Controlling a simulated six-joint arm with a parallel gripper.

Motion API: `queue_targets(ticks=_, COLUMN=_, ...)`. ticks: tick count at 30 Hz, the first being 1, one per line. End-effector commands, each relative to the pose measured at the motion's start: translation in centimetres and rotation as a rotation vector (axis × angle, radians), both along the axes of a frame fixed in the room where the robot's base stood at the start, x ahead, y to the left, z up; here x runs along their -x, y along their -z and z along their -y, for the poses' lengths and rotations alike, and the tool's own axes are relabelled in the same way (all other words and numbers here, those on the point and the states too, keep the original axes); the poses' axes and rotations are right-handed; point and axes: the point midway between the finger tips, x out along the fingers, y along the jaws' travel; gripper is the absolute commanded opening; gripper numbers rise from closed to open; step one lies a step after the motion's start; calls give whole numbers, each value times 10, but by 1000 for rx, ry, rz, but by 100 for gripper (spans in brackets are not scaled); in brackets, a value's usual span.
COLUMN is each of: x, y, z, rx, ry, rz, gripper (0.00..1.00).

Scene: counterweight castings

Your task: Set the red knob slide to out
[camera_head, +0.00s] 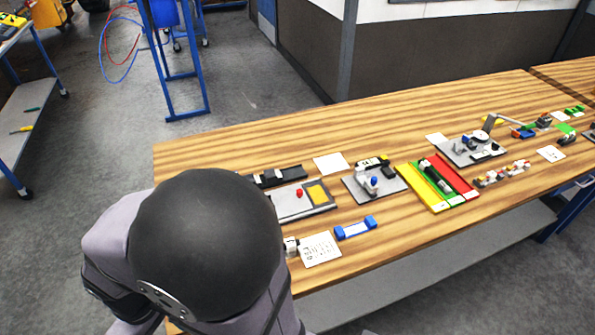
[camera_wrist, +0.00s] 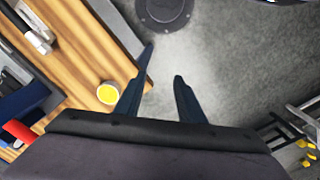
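The red knob (camera_head: 299,193) stands on a grey plate (camera_head: 292,208) with a yellow patch (camera_head: 318,192), on the wooden table just right of my arm in the head view. The left part of this plate is hidden by my arm. Which end of the slide is out cannot be told from here. My gripper (camera_wrist: 164,62) shows in the wrist view with its two dark fingers apart and nothing between them. It points past the table edge over grey floor, away from the knob. My gripper is hidden in the head view.
A black tray (camera_head: 275,177) lies behind the plate and a blue-ended bar (camera_head: 356,228) in front. A grey fixture (camera_head: 374,184) and a red, green and yellow tray (camera_head: 438,182) stand to the right. A yellow disc (camera_wrist: 108,93) lies near the table edge in the wrist view.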

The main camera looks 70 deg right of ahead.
Motion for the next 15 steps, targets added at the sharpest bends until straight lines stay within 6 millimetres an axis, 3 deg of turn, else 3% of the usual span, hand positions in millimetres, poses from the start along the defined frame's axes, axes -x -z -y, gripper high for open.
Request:
queue_targets(ticks=1, x=-1, y=-21, z=2, rx=0, ry=3, rz=5, gripper=35)
queue_targets(ticks=7, x=-11, y=-60, z=20, rx=6, ry=64, rz=22, gripper=35)
queue_targets(ticks=11, x=-30, y=-48, z=57, rx=31, ry=220, rz=30, gripper=35)
queue_targets(ticks=15, x=-47, y=-41, z=109, rx=63, ry=417, rz=41, gripper=35)
